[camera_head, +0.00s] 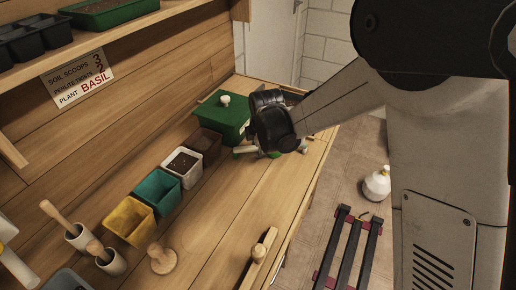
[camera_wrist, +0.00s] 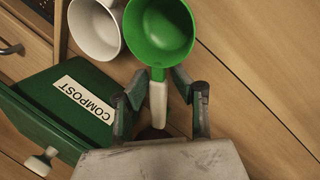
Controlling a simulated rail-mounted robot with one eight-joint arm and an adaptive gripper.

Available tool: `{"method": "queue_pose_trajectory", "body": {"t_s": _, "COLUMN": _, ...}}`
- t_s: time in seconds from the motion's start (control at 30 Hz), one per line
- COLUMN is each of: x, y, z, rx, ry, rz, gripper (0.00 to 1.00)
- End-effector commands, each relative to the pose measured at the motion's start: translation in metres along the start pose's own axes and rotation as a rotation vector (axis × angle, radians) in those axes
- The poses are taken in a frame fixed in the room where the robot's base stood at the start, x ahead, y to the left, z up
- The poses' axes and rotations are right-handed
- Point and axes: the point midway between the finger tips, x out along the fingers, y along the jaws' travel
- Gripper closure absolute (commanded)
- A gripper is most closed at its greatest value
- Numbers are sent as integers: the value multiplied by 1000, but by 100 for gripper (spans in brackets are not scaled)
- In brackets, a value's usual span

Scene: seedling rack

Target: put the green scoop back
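The green scoop (camera_wrist: 160,32) shows in the wrist view, its bowl facing the camera and its white handle (camera_wrist: 158,103) toward my gripper. My gripper (camera_wrist: 160,74) has one finger on each side of the handle, with the tips close to the scoop's neck. I cannot tell whether the fingers press on it or whether the scoop rests on the wood. In the head view my gripper (camera_head: 270,150) is low over the bench beside the green compost box (camera_head: 222,118). A bit of green shows below it; the rest of the scoop is hidden there.
Yellow (camera_head: 130,222), teal (camera_head: 157,192), white (camera_head: 182,167) and brown bins line the bench. A wooden tamper (camera_head: 162,260) stands in front.

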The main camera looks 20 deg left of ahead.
Motion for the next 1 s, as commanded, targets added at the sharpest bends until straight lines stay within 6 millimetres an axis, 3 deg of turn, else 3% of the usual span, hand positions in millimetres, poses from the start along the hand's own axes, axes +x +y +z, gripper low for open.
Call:
{"method": "queue_pose_trajectory", "body": {"t_s": 0.33, "x": -17, "y": 6, "z": 0, "rx": 0, "ry": 0, "rz": 0, "gripper": 75}}
{"method": "queue_pose_trajectory", "body": {"t_s": 0.8, "x": -96, "y": 4, "z": 0, "rx": 0, "ry": 0, "rz": 0, "gripper": 75}}
{"method": "queue_pose_trajectory", "body": {"t_s": 1.0, "x": -121, "y": 4, "z": 0, "rx": 0, "ry": 0, "rz": 0, "gripper": 75}}
